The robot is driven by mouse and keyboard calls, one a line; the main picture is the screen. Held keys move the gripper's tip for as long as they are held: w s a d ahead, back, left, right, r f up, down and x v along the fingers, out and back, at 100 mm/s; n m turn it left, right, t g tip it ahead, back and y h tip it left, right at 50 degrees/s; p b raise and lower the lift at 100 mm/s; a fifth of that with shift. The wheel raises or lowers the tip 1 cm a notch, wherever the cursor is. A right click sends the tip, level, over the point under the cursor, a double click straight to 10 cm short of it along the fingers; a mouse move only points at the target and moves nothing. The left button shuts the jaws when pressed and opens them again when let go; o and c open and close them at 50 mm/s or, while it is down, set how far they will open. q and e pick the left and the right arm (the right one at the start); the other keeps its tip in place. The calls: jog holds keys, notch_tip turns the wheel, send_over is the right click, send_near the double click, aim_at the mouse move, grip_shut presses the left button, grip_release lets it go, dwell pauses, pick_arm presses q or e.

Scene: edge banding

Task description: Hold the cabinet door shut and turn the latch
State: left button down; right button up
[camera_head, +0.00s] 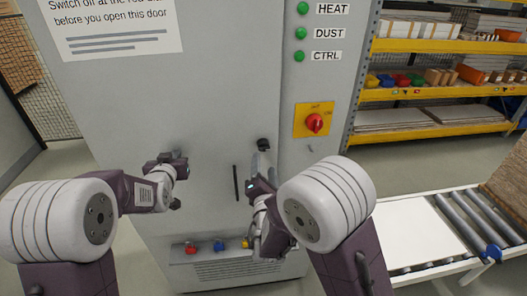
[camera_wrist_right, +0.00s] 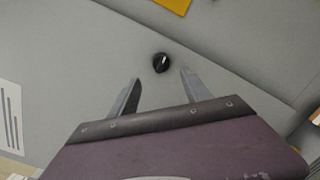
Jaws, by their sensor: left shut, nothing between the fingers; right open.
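The grey cabinet door (camera_head: 215,100) fills the middle of the head view and looks flush with its frame. The latch is a small black round knob (camera_head: 263,143) near the door's right edge. In the right wrist view the latch (camera_wrist_right: 160,63) shows a pale line across its face. My right gripper (camera_wrist_right: 160,76) is open, its fingers on either side of the latch's line and a little short of it, with nothing held. My left gripper (camera_head: 179,155) is shut and empty at the left-middle of the door; whether it touches the door is unclear.
A black vertical handle (camera_head: 236,183) is on the door beside my right gripper. A red switch on a yellow plate (camera_head: 314,122) sits right of the latch. Coloured knobs (camera_head: 218,246) are below. A roller conveyor (camera_head: 455,225) with a white panel stands at right.

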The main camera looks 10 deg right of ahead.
aim_at(263, 150)
jog(key=w, duration=0.5)
jog(key=w+d, duration=0.1)
jog(key=w, duration=0.2)
grip_shut()
